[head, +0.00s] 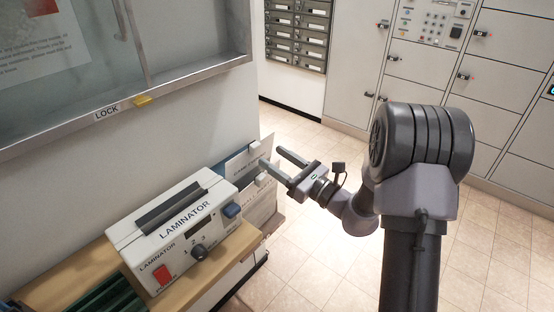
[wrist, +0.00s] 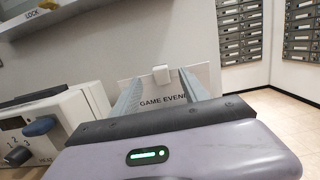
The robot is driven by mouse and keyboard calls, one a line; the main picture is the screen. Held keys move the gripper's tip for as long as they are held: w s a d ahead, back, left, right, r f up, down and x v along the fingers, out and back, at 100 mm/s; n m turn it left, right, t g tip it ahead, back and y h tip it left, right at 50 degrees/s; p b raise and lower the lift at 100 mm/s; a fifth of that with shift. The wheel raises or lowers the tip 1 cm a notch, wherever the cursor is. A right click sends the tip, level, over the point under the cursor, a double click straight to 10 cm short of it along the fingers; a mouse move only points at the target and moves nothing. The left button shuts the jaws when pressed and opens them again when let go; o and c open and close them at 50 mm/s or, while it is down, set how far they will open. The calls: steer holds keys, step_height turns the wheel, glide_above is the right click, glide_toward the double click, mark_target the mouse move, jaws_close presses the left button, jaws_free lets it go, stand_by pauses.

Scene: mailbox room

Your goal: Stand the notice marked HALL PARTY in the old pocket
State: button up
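A white notice whose visible lettering reads "GAME EVEN" (head: 240,160) stands upright behind the laminator. It also shows in the wrist view (wrist: 150,90), with a small white tab (wrist: 161,74) at its top edge. My gripper (head: 271,156) is open at its right end. In the wrist view the tab appears between my two fingers (wrist: 160,80), and nothing is visibly clamped.
A white laminator (head: 175,228) stands on a wooden top (head: 60,285) close to the notices. A glass-fronted notice case (head: 190,75) marked LOCK hangs on the wall above. Metal mailboxes (head: 298,35) and lockers (head: 420,70) stand behind. The tiled floor (head: 310,270) is clear.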

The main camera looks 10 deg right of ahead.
steer(key=p+v, duration=0.3)
steer(key=v, duration=1.4)
steer(key=shift+s, duration=0.2)
